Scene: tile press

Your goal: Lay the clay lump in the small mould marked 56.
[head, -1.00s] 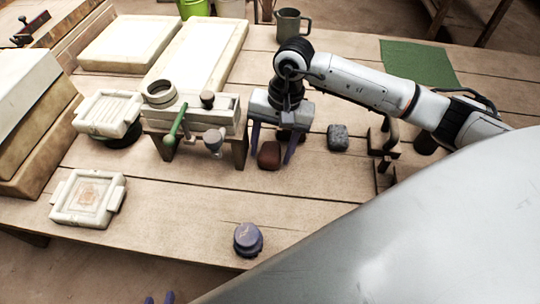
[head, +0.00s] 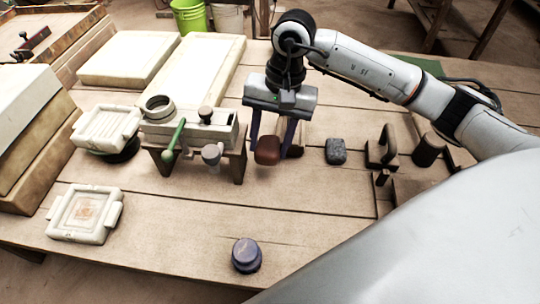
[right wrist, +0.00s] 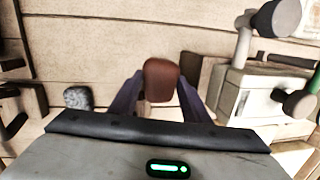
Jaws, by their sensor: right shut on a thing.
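The clay lump (head: 268,151) is a reddish-brown rounded block. My right gripper (head: 273,150) is shut on it, pointing down, and holds it a little above the table right of the press. In the right wrist view the lump (right wrist: 161,79) sits between the purple fingertips. Two small pale moulds with side handles are at the left: one with an orange-marked floor (head: 62,228) on the table, and a ribbed one (head: 108,123) on a dark round stand. I cannot read a 56 on either. My left gripper is not in view.
The press (head: 190,133) with a green-handled lever (head: 173,143) stands between the lump and the moulds. A grey speckled block (head: 336,151) lies right of the gripper, beside dark metal tools (head: 383,152). A purple round stamp (head: 246,255) stands near the front edge.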

